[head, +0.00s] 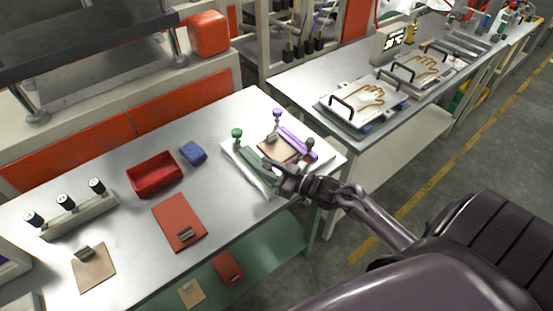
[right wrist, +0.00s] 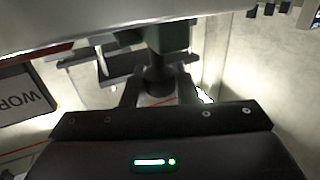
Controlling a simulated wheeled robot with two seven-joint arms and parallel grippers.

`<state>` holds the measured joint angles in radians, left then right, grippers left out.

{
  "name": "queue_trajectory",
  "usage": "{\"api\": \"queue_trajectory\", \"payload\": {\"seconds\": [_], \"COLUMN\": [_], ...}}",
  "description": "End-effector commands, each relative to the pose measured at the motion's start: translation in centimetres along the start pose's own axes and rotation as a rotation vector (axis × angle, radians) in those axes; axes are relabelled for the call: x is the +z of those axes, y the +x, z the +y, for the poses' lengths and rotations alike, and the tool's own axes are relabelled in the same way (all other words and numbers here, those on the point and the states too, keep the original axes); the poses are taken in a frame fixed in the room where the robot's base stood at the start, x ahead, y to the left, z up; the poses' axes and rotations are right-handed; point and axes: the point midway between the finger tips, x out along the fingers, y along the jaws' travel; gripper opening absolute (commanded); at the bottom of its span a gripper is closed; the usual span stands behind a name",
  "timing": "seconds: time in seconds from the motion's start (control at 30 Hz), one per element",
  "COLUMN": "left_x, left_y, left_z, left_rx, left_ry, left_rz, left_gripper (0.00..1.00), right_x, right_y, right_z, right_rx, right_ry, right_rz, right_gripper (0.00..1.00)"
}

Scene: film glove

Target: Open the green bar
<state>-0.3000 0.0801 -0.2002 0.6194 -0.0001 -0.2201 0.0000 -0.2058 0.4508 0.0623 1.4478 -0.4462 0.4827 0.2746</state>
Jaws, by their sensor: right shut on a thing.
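The green bar (head: 257,164) lies slanted on a pale plate at the right end of the steel table, with a green ball knob (head: 237,133) at its far end. A purple bar (head: 298,143) with a purple knob lies beside it, and a tan pad lies between them. My right gripper (head: 279,172) is at the near end of the green bar. In the right wrist view, its fingers (right wrist: 160,92) are closed around a dark round post (right wrist: 158,80) below a green block (right wrist: 168,38), seemingly part of the green bar. My left gripper is out of view.
A red tray (head: 154,176), a blue block (head: 193,152) and a red pad with a clip (head: 179,222) are on the table to the left. A second table with glove-outline plates (head: 362,106) stands at the back right. Grey floor is clear at the right.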

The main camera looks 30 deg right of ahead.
Motion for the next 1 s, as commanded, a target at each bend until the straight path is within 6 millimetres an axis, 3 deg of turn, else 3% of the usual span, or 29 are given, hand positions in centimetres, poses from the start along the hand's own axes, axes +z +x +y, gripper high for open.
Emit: {"api": "queue_trajectory", "payload": {"seconds": [0.07,0.3,0.33,0.47,0.77,1.0], "left_x": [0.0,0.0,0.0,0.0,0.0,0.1], "left_y": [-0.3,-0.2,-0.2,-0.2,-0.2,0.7], "left_z": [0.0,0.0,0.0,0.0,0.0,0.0], "left_rx": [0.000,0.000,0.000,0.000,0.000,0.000], "left_ry": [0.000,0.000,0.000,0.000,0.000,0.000], "left_rz": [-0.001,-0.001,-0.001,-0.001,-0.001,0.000], "left_gripper": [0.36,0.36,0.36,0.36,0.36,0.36], "right_x": [-0.1,0.0,0.0,0.0,0.1,0.4], "right_y": [0.3,0.3,0.3,0.3,0.2,-2.8], "right_z": [-0.8,-0.8,-0.8,-0.8,-0.8,-0.9], "right_rx": [-0.001,-0.001,-0.001,0.000,0.000,-0.001], "right_ry": [0.004,0.002,0.002,0.002,0.001,0.002], "right_rz": [-0.001,-0.002,-0.002,-0.002,-0.002,-0.005], "right_gripper": [0.00,0.00,0.29,0.46,0.47,0.47]}}
